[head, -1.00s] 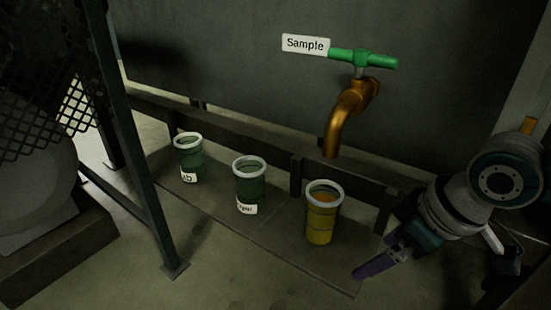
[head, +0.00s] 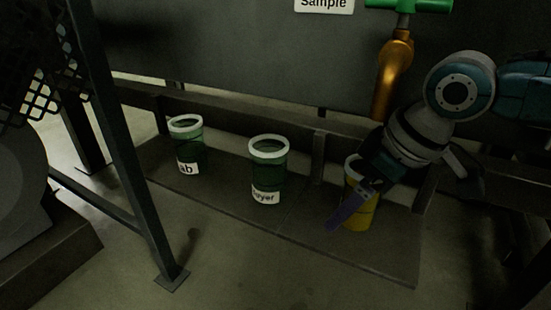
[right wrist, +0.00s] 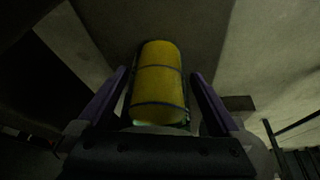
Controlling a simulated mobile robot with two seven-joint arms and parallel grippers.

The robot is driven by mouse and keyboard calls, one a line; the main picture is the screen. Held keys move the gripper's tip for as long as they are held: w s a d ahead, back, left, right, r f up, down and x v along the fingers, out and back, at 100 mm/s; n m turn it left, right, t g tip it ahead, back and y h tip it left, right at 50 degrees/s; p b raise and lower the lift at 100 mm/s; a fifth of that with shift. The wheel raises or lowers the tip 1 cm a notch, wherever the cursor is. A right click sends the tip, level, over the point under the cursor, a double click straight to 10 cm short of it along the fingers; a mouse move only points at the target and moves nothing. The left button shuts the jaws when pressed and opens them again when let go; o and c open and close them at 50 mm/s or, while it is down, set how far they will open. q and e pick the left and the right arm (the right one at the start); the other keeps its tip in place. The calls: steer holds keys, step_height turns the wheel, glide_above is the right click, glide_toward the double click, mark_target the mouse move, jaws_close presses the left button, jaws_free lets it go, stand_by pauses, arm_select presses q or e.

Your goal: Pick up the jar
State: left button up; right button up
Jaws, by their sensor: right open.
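The yellow-filled jar (head: 360,216) with a pale rim stands on the low ledge below the brass tap, partly hidden by my right gripper in the head view. My right gripper (head: 352,208) is in front of it. In the right wrist view the yellow jar (right wrist: 158,80) lies ahead between the purple fingers of my open right gripper (right wrist: 160,82), with space showing on both sides. I cannot tell whether a finger touches it. Two green jars stand to the left, one labelled "yer" (head: 268,172) and one labelled "ab" (head: 186,146). My left gripper is not in view.
The brass tap (head: 392,75) with a green handle hangs above the yellow jar, close to my right arm. A dark rail (head: 230,118) runs behind the jars. A metal frame post (head: 125,150) stands at the left. The ledge front (head: 250,220) is clear.

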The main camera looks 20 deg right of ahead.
steer(key=shift+s+d, duration=0.3)
steer(key=shift+s, duration=0.05)
steer(key=shift+c, duration=0.2)
steer(key=shift+w+a+r, duration=0.1)
steer(key=shift+w, duration=0.2)
steer(key=c, duration=0.5)
steer(key=shift+s, duration=0.1)
steer(key=c, duration=1)
steer(key=shift+c, duration=0.2)
